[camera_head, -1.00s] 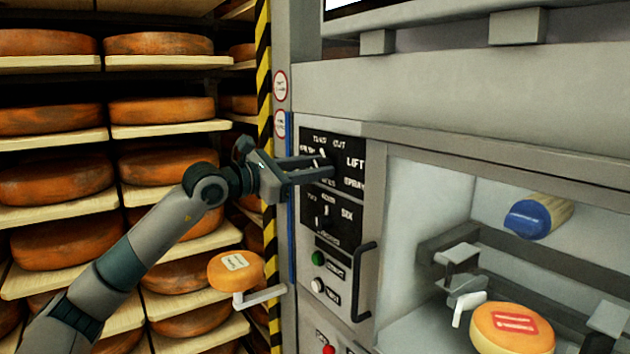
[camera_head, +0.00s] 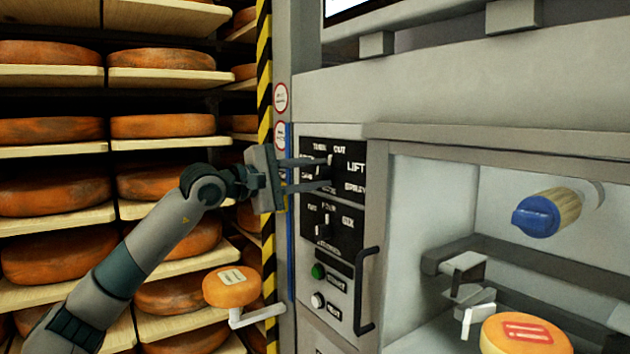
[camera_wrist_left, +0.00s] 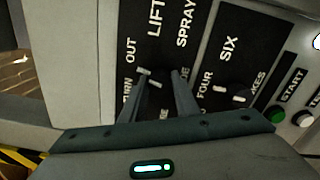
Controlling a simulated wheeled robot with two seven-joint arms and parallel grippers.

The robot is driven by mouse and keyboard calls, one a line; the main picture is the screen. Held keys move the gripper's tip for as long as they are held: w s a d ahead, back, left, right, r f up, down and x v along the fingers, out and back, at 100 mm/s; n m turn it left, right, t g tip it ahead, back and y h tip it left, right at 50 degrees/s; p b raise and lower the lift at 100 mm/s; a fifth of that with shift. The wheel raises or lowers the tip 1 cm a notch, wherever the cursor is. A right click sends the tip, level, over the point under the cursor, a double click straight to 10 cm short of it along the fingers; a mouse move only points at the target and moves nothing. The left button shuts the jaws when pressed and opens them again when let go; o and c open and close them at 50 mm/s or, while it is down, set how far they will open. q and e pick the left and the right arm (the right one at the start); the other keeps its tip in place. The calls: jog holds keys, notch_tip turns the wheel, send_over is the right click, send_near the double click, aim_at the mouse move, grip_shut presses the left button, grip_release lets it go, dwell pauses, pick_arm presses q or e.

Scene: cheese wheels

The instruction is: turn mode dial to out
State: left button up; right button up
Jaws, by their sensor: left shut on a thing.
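The mode dial (camera_head: 330,160) is on the upper black label panel (camera_head: 345,183) of the grey machine. Labels TURN, OUT, LIFT and SPRAY stand around it. My left gripper (camera_head: 328,174) reaches in from the left, its fingers at the dial and shut on it. In the left wrist view, the fingers (camera_wrist_left: 163,76) flank the dial, whose white pointer (camera_wrist_left: 145,72) shows between them. The pointer aims between TURN and OUT, close to OUT; fingers partly hide the dial. My right gripper is not in view.
A second dial (camera_head: 324,222) sits just below, above a green button (camera_head: 318,271) and a white button (camera_head: 318,300). A black handle (camera_head: 366,290) projects at right. An orange cheese (camera_head: 231,287) on a white bracket is below my arm. Cheese shelves fill the left.

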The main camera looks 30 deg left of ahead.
pick_arm(q)
jog(key=shift+m, duration=0.6)
jog(key=o, duration=1)
jog(key=shift+s+b, duration=0.1)
jog(key=shift+b, duration=0.2)
